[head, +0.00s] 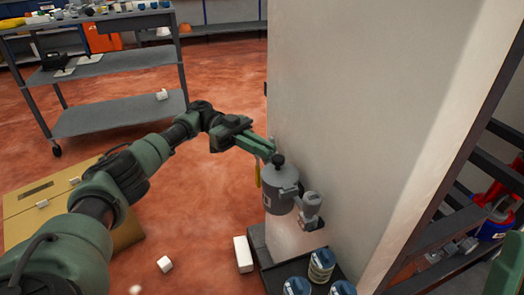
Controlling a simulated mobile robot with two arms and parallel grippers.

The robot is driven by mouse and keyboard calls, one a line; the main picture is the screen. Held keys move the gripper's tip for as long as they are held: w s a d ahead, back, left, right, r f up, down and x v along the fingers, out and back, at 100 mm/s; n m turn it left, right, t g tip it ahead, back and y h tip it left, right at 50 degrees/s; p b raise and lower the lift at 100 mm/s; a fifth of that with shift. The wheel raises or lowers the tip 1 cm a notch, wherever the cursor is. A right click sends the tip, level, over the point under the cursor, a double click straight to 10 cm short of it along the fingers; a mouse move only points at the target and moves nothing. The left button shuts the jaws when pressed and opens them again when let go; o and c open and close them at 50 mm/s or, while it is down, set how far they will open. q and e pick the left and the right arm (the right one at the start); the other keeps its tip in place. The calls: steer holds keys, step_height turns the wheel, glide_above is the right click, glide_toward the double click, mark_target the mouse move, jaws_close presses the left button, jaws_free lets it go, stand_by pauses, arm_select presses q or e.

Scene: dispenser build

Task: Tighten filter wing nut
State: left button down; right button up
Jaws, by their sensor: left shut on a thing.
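The grey filter canister (281,190) is mounted against the pale wall column, with a smaller grey fitting (311,203) at its lower right. A dark rounded knob (278,160) shows at the top of the canister. My left gripper (268,150) reaches in from the left and is shut at the canister's top, beside this knob. The wing nut itself is too small and covered by the fingers to make out clearly. A narrow yellow piece (257,171) hangs just below the fingers. My right gripper is not in view.
A dark tray (268,277) with several blue-lidded jars (321,265) stands below the filter. White blocks (243,254) lie on the red floor. A tan box (52,205) is at left, a grey shelf cart (120,116) behind it. Dark racking (450,225) stands at right.

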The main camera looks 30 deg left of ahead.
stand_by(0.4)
arm_select(q)
steer(key=c, duration=1.5)
jaws_free()
